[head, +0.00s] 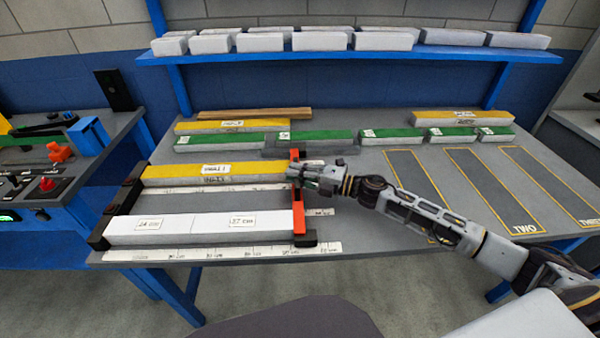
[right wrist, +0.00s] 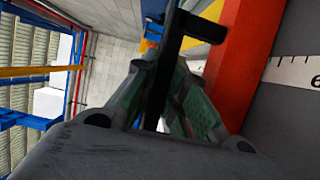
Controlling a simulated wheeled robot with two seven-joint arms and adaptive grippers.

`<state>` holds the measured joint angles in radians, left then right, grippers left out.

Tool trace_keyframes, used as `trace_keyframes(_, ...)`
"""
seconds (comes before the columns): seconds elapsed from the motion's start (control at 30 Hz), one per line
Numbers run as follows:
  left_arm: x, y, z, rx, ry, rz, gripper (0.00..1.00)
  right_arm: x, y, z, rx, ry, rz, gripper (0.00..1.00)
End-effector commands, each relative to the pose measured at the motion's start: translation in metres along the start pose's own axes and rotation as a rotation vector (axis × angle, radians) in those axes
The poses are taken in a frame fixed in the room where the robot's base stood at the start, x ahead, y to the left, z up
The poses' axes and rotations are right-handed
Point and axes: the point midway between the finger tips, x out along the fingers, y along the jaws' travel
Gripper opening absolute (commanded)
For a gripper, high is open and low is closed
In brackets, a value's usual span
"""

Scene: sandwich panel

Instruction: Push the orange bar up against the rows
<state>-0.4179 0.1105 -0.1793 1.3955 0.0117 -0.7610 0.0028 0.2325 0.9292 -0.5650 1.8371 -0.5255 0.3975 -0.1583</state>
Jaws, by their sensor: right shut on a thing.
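The orange bar (head: 298,208) stands crosswise at the right ends of two rows on the grey table. The back row (head: 220,171) is yellow-topped and the front row (head: 195,226) is white with labels. Both row ends look close against the bar; I cannot tell whether they touch it. My right gripper (head: 318,178) is at the bar's right side near its back end. In the right wrist view its fingers (right wrist: 160,105) are closed around a black handle (right wrist: 168,60) beside the orange bar (right wrist: 240,65). My left gripper is not in view.
A black end stop (head: 122,200) stands at the rows' left. White rulers (head: 215,253) lie along the table. Green-topped (head: 228,142) and yellow-topped pieces lie behind. Marked dark lanes (head: 495,190) lie right, partly under my arm. A blue shelf (head: 350,55) holds white blocks.

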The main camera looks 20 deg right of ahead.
Motion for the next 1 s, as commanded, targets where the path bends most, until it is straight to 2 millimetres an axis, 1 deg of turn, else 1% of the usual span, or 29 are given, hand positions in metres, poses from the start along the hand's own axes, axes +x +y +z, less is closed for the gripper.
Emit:
trace_keyframes(0.03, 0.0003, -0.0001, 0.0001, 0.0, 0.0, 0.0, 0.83, 0.0012, -0.0007, -0.0024, 0.002, 0.004, 0.001, 0.0)
trace_keyframes(0.27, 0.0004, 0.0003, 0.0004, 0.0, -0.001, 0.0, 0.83, 0.0014, -0.0006, -0.0029, 0.002, 0.005, 0.001, 0.0)
trace_keyframes(0.3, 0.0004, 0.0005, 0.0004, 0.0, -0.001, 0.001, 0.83, 0.0014, -0.0006, -0.0029, 0.002, 0.005, 0.002, 0.18)
trace_keyframes(0.43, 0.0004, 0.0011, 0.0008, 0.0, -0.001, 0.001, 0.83, 0.0011, -0.0003, -0.0022, 0.002, 0.004, 0.002, 0.35)
trace_keyframes(0.83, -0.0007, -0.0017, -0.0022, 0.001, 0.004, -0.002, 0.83, -0.0003, -0.0002, -0.001, 0.001, 0.002, 0.001, 0.36)
trace_keyframes(1.0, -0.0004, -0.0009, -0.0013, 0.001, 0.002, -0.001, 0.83, -0.0047, -0.0007, -0.0008, 0.001, 0.001, 0.0, 0.36)
